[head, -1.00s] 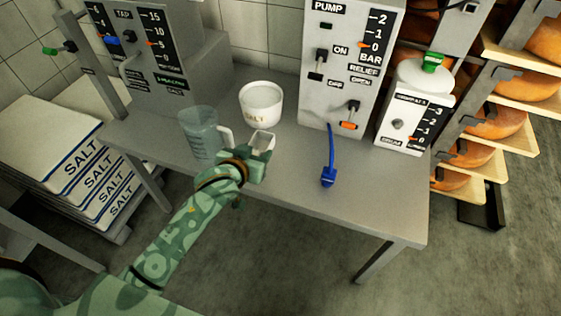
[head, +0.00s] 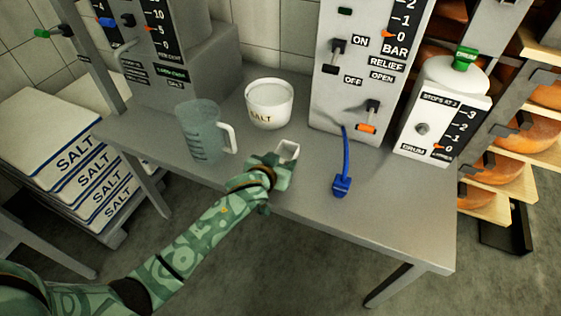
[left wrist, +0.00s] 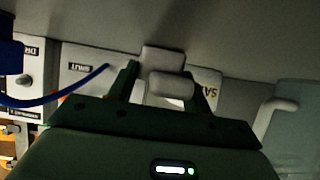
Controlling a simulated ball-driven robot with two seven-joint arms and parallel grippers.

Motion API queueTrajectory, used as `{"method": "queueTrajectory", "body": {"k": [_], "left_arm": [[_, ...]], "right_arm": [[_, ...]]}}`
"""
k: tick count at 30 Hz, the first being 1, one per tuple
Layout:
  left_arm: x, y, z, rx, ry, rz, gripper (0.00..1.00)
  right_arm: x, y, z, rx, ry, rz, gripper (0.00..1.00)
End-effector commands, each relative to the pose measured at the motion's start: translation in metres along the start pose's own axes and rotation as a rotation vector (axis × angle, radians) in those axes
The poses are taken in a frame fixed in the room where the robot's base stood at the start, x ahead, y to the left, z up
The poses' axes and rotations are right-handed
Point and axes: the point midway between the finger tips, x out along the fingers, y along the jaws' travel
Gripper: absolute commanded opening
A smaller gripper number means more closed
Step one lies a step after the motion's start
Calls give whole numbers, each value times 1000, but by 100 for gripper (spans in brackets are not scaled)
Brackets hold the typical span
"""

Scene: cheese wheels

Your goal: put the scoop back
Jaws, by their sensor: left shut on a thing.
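The scoop, a small pale grey open box shape (head: 288,150), is in my left gripper (head: 279,165), near the table's front edge. My left gripper is shut on it. In the left wrist view, the scoop's grey blocky part (left wrist: 163,62) shows between the dark green fingers (left wrist: 165,88). The white tub marked SALT (head: 270,105) stands on the table behind the scoop, apart from it in the head view. Part of the tub's lettering shows past the fingers in the wrist view. My right gripper is not in view.
A clear measuring jug (head: 203,133) stands left of my gripper, its handle towards it. The table front (head: 350,220) is bare. Salt sacks (head: 70,155) are stacked at left.

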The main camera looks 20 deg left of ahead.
Motion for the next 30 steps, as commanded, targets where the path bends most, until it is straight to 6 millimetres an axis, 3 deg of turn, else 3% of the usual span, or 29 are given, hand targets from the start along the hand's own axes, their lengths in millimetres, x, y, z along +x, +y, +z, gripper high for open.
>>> {"method": "queueTrajectory", "body": {"k": [3, 4, 6, 17, 30], "left_arm": [[1, 0, 2, 0, 0, 0, 27], [1, 0, 2, 0, 0, 0, 52], [1, 0, 2, 0, 1, 0, 71], [-4, 0, -2, 0, 1, 0, 71], [-98, 0, -6, -1, 4, -1, 71]], "right_arm": [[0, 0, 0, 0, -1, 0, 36], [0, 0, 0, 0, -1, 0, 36], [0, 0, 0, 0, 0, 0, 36], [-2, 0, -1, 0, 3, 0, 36], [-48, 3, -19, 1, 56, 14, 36]]}}
